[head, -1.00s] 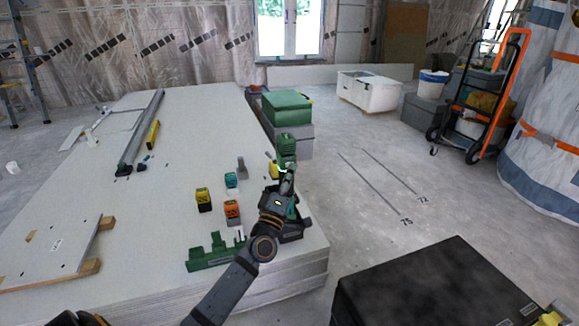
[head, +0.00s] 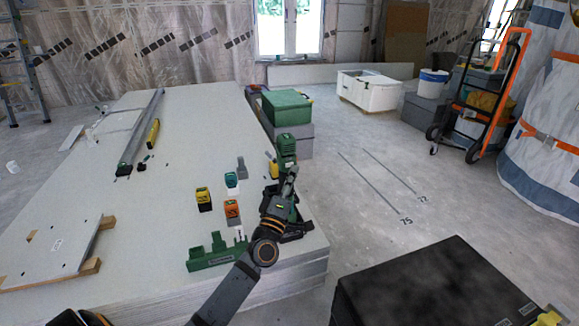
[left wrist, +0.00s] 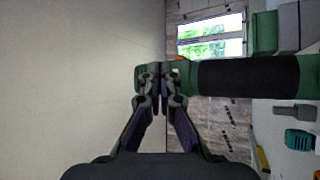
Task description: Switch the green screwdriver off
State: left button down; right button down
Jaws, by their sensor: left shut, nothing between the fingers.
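The green screwdriver (head: 286,147) stands near the right edge of the stack of pale panels in the head view. In the left wrist view its body (left wrist: 250,77) lies across the picture, green with a black grip. My left gripper (head: 291,174) is just below its green top in the head view. In the left wrist view my left gripper (left wrist: 159,88) has its fingertips together, empty, in front of the screwdriver's green left part. I cannot tell whether they touch it. The arm hides the screwdriver's lower part, and I see no switch clearly. My right gripper is not in view.
A green rack (head: 217,255) lies near the stack's front edge. Green and grey boxes (head: 287,108) stand behind. A black box (head: 430,290) is at the front right.

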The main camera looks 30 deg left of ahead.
pick_arm(q)
jog(key=s+d, duration=0.3)
jog(key=d, duration=0.1)
jog(key=shift+s+d, duration=0.15)
jog(key=shift+s, duration=0.25)
